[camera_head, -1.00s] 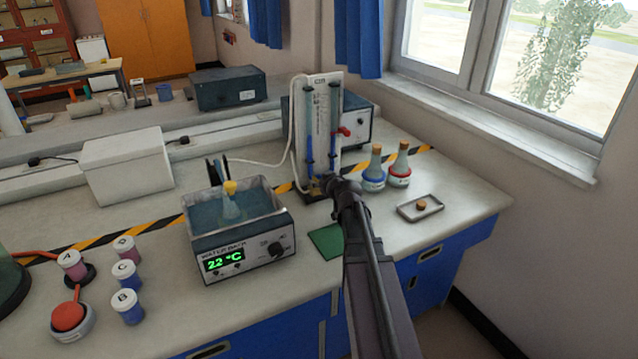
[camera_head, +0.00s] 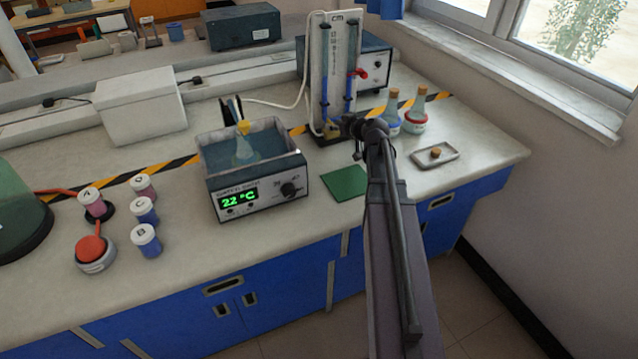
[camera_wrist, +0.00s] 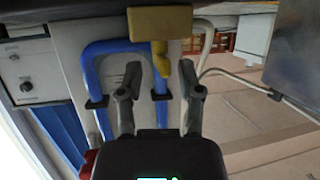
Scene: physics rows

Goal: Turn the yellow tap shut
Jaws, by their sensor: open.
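The yellow tap (camera_head: 332,130) is at the foot of an upright board (camera_head: 334,60) with blue tubing. In the wrist view a yellow block (camera_wrist: 160,22) is at the top, with a yellow lever (camera_wrist: 161,60) pointing down the picture from it. My gripper (camera_wrist: 160,82) is open, its two dark fingers on either side of the lever's line. The lever's end is between or just beyond the fingertips; I cannot tell whether they touch it. In the head view my gripper (camera_head: 358,130) is close to the board's foot and partly covers it.
Two flasks (camera_head: 416,115) and a small tray (camera_head: 436,154) stand to the right. A water bath (camera_head: 252,170) is left, and a green mat (camera_head: 344,183) lies in front.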

